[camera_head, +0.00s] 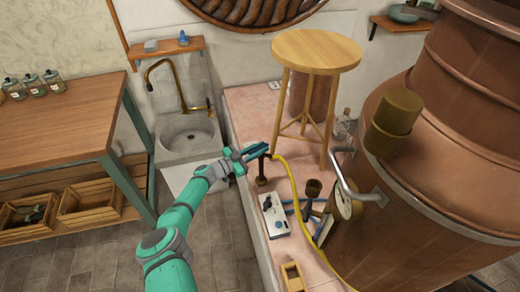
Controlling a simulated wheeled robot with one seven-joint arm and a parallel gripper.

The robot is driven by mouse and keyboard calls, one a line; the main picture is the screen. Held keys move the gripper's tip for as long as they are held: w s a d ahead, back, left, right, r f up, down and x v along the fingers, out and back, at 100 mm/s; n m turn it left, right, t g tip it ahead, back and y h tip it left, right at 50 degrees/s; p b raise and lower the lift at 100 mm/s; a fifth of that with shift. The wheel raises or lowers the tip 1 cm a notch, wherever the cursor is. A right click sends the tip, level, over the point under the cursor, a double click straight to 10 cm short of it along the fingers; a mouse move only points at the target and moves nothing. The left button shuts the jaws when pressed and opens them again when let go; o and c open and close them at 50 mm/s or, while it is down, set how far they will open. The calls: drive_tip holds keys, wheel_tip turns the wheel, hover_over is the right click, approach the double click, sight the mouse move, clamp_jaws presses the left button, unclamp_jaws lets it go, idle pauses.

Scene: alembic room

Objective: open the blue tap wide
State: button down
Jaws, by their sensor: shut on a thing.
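The blue tap is a dark brass standpipe (262,178) on the pink tiled ledge, with a dark blue handle at its top. My gripper (252,151) comes in from the left and is shut on the blue handle. The fingers cover much of the handle, so I cannot tell how far it is turned. A yellow hose (289,180) starts near the tap's top and runs down to the right.
A round wooden stool (316,50) stands behind. A large copper still (400,220) with a gauge (343,203) fills the right. A sink (190,138) lies back left, beside a wooden table (60,115).

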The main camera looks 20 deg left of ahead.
drive_tip(key=shift+w+a+m+g+h, duration=0.1)
drive_tip(key=shift+m+g+h, duration=0.3)
drive_tip(key=shift+h, duration=0.1)
idle(0.3)
drive_tip(key=c, duration=1.7)
unclamp_jaws()
drive_tip(key=shift+c, duration=0.2)
drive_tip(key=shift+d, duration=0.3)
drive_tip(key=v, duration=1)
drive_tip(key=shift+a, duration=0.4)
